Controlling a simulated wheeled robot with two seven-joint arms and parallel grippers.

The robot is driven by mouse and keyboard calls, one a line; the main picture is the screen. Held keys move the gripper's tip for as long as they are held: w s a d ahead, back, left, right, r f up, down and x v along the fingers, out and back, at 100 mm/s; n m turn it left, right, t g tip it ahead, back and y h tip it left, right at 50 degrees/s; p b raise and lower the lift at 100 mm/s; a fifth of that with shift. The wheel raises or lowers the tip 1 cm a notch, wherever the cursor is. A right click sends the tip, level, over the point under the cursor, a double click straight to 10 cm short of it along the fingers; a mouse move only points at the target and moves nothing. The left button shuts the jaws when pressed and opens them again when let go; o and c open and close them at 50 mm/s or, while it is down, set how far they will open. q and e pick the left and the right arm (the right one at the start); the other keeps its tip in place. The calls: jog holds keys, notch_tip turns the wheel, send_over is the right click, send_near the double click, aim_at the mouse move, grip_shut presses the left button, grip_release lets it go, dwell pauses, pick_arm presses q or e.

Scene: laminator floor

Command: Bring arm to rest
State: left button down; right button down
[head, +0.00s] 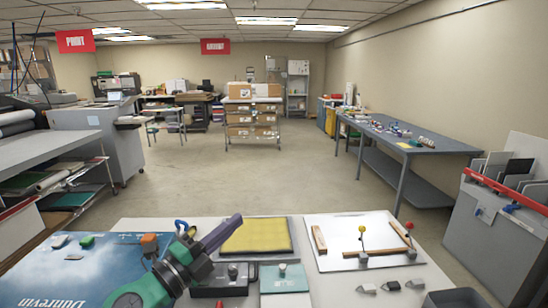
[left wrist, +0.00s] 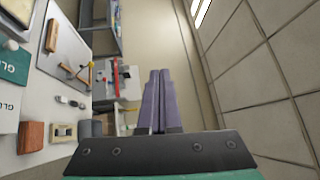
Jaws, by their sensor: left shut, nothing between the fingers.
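My left arm comes in at the bottom of the head view, with its green and dark wrist over the near table. My left gripper (head: 236,222) is raised above the table and points up and to the right. In the left wrist view the two purple fingers of the gripper (left wrist: 158,75) lie side by side, shut with nothing between them. The fingers are clear of the things on the table. My right gripper does not show in either view.
The near table (head: 330,285) carries a blue printed sheet (head: 70,270), a yellow pad (head: 258,236), a white board (head: 350,255) with wooden strips, and several small blocks. A grey bin unit (head: 490,240) stands at right. The floor (head: 230,185) beyond is clear.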

pick_arm(q)
jog(key=a+f+n+t+y, duration=0.3)
jog(key=a+f+n+y, duration=0.2)
jog(key=a+n+y, duration=0.9)
jog(key=s+a+f+n+g+y, duration=0.1)
jog(key=s+f+n+g, duration=0.1)
jog(key=f+n+g, duration=0.3)
jog(key=s+a+f+n+g, duration=0.1)
jog(key=s+a+f+n, duration=0.1)
jog(key=f, duration=0.5)
jog(key=s+d+f+n+g+h, duration=0.25)
jog(key=s+f+g, duration=0.65)
jog(key=s+f, duration=0.65)
jog(key=s+f+g+b, duration=0.1)
jog(key=s+f+b, duration=0.2)
jog(key=f, duration=1.3)
jog(key=s+f+g+b, duration=0.1)
jog(key=s+f+b, duration=0.2)
jog(key=f, duration=1.3)
jog(key=s+a+f+b, duration=0.2)
jog(key=s+f+b, duration=0.2)
jog(key=s+f, duration=1)
jog(key=shift+s+a+f+m+g, duration=0.25)
jog(key=shift+s+f+m+g, duration=0.15)
jog(key=shift+f+m, duration=0.1)
